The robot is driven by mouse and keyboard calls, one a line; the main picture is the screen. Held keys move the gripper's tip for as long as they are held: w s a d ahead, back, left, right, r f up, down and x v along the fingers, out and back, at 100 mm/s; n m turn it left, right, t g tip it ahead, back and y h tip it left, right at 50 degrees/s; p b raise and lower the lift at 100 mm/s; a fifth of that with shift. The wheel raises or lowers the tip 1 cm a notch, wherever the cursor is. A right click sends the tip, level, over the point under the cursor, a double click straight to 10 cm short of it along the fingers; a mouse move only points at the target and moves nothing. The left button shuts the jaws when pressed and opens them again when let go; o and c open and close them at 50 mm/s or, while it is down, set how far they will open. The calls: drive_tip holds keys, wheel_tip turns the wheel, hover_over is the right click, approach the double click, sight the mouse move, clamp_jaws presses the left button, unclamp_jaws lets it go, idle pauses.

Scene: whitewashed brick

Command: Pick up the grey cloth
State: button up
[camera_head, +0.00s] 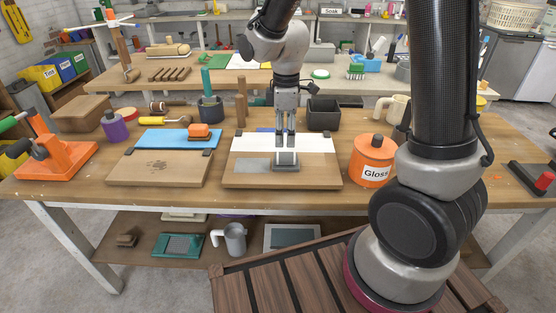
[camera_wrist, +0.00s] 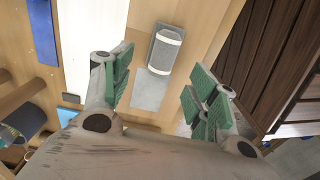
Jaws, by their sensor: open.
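A flat grey rectangle (camera_head: 253,165), which looks like the grey cloth, lies on a wooden board (camera_head: 230,181) on the bench. It also shows in the wrist view (camera_wrist: 149,92). A dark grey block with a pale rounded top (camera_head: 286,161) sits at its right end; in the wrist view this block (camera_wrist: 166,50) overlaps the grey piece. My gripper (camera_head: 286,143) points down just above the block, apart from it as far as I can see. In the wrist view its green-padded fingers (camera_wrist: 160,90) are spread wide with nothing between the pads.
A white sheet (camera_head: 305,144) lies on the board behind. An orange tin (camera_head: 371,160) labelled Gloss stands right, a black bin (camera_head: 323,115) behind. An orange tool (camera_head: 56,158) stands far left.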

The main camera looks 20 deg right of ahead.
sight(285, 153)
drive_tip(key=f, duration=0.7)
drive_tip(key=shift+s+a+f, duration=0.1)
drive_tip(key=shift+s+f, duration=0.2)
drive_tip(key=shift+f, duration=0.05)
drive_tip(key=c, duration=1.1)
wheel_tip(285, 153, up, 10)
drive_tip(key=shift+r, duration=0.1)
drive_tip(key=shift+c, duration=0.2)
